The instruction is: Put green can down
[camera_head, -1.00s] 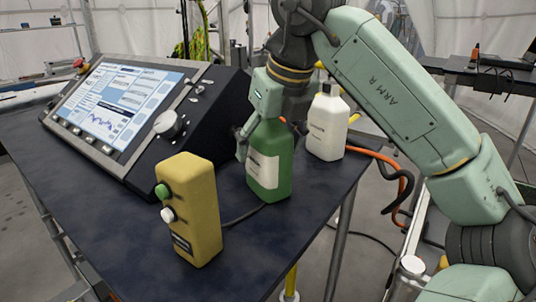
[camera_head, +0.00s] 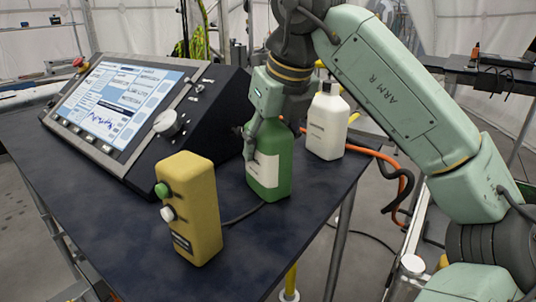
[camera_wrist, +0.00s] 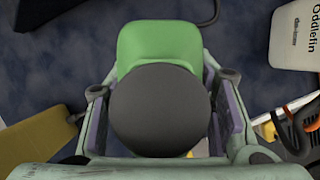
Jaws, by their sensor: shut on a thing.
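The green can (camera_head: 270,165), a green bottle-shaped container with a pale label and a dark cap, is upright on the dark table near its right edge. Its base appears to touch the tabletop. My gripper (camera_head: 266,132) comes down from above and is shut on the can's upper part. In the wrist view the can's green shoulder (camera_wrist: 160,42) and round dark cap (camera_wrist: 160,108) sit between the two fingers. The far finger is hidden in the head view.
A white bottle (camera_head: 327,122) stands just behind and right of the can. A yellow button box (camera_head: 196,215) stands in front left, and a console with a screen (camera_head: 110,105) is at left. The dark table (camera_head: 110,205) has free room at front. Orange and black cables hang beyond its right edge.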

